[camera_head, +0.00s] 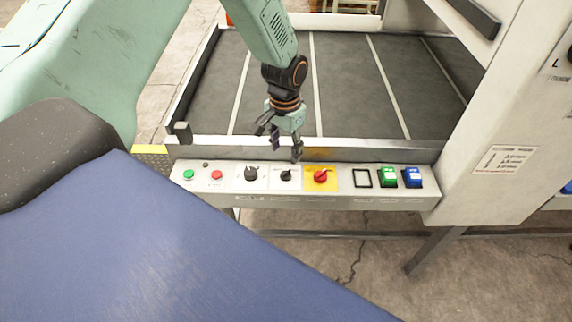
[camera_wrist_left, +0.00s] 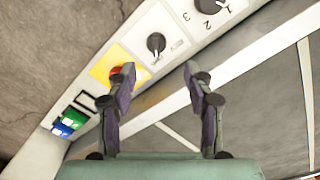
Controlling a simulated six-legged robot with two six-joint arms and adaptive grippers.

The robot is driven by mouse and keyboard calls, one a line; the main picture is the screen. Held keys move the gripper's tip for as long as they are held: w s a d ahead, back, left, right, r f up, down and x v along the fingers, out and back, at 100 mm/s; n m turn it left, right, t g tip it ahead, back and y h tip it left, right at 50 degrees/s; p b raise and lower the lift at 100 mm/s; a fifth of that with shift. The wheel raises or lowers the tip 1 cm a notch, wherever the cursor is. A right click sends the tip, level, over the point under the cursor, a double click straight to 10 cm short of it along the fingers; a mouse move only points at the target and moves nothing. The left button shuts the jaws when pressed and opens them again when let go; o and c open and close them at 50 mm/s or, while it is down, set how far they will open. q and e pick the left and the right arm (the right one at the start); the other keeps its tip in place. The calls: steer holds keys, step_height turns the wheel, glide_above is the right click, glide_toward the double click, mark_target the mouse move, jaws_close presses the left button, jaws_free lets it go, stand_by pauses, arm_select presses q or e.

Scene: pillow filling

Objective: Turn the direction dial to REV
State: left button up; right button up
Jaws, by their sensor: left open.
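A small black dial (camera_head: 286,175) sits on the white control panel (camera_head: 435,190), between a larger black dial (camera_head: 251,174) and a red knob on a yellow plate (camera_head: 320,177). I take the small one as the direction dial, but its labels are too small to read. It also shows in the left wrist view (camera_wrist_left: 156,42), with a narrow raised grip. My left gripper (camera_head: 287,148) is open and empty, just above and behind the small dial, apart from it. In the left wrist view its two fingers (camera_wrist_left: 160,72) stand wide apart. My right gripper is not in view.
The panel also carries a green button (camera_head: 188,174), a red button (camera_head: 216,174), a black frame (camera_head: 362,178), a green switch (camera_head: 388,176) and a blue switch (camera_head: 413,176). A dark bed with pale strips (camera_head: 345,80) lies behind. A white cabinet (camera_head: 500,130) stands right.

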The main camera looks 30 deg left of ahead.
mark_target(286, 171)
arm_select(q)
steer(key=shift+s+f, duration=0.25)
steer(key=shift+f, duration=0.05)
steer(key=f, duration=0.4)
steer(key=f+b, duration=0.1)
steer(key=f, duration=0.1)
steer(key=shift+s+d, duration=0.1)
steer(key=shift+d, duration=0.15)
steer(key=shift+a+f, duration=0.1)
steer(key=shift+f, duration=0.4)
steer(key=shift+d+r, duration=0.1)
steer(key=shift+d, duration=0.1)
steer(key=shift+a, duration=0.15)
steer(key=c, duration=0.8)
jaws_close()
